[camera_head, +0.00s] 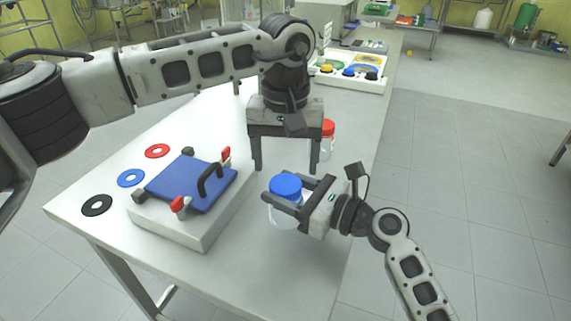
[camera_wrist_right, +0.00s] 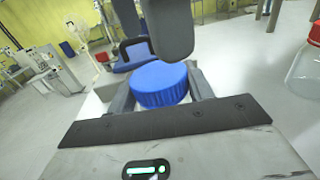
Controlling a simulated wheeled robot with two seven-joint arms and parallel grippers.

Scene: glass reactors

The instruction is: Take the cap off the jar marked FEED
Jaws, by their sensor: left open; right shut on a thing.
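A clear jar (camera_head: 281,219) with a blue cap (camera_head: 286,184) is between the fingers of my right gripper (camera_head: 284,195), near the table's right edge. My right gripper is shut on this jar, with the fingers around it at about the cap's lower edge. In the right wrist view the blue cap (camera_wrist_right: 160,83) sits upright between the fingers. My left gripper (camera_head: 286,169) is open, pointing down, empty, above and behind the blue cap. A second jar with a red cap (camera_head: 328,127) stands behind my left gripper, partly hidden. I cannot read a FEED mark on either jar.
A white block with a blue plate (camera_head: 190,184), a black handle and red clamps stands left of the jar. Red, blue and black rings (camera_head: 97,205) lie at the table's left. A white tray (camera_head: 375,83) with coloured parts is farther back. The floor at right is clear.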

